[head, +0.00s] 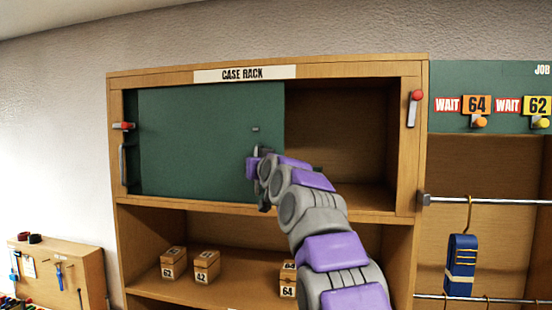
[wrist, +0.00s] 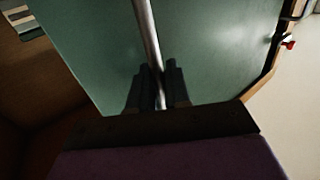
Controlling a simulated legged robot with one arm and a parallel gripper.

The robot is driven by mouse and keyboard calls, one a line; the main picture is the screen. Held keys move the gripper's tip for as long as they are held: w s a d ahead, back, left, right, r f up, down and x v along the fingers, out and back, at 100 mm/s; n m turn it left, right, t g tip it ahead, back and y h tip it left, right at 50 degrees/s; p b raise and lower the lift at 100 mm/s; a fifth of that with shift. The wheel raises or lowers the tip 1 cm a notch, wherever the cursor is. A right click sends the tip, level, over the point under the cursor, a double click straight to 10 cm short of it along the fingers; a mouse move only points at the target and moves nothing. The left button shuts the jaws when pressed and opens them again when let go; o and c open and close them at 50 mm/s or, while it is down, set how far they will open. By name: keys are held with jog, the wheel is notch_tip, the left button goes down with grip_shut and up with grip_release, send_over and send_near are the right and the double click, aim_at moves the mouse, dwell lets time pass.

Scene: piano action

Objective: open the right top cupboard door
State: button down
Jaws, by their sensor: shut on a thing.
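The case rack's top cupboard (head: 265,75) has a green sliding door panel (head: 200,135) covering its left and middle part. The right part of the opening (head: 345,130) is uncovered and shows a bare wooden inside. My gripper (head: 257,170) is at the panel's right edge, partly hidden behind my arm. In the wrist view my gripper (wrist: 157,85) is shut on a metal bar handle (wrist: 147,35), with one dark finger on each side of it. The green door (wrist: 215,45) lies behind the handle. Whether a second panel lies behind it I cannot tell.
Red-tipped latches sit on the left post (head: 123,126) and right post (head: 415,108). Another handle (head: 123,165) is at the far left. Numbered blocks (head: 205,266) stand on the shelf below. A metal rail (head: 490,200) juts out at the right.

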jog(key=shift+w+a+f, duration=0.1)
jog(key=shift+w+a, duration=0.1)
jog(key=shift+a, duration=0.4)
jog(key=c, duration=1.3)
grip_release()
jog(key=shift+o, duration=0.2)
jog(key=shift+s, duration=0.15)
jog(key=b+v, duration=0.5)
jog(key=v, duration=1.2)
jog(key=shift+a, duration=0.1)
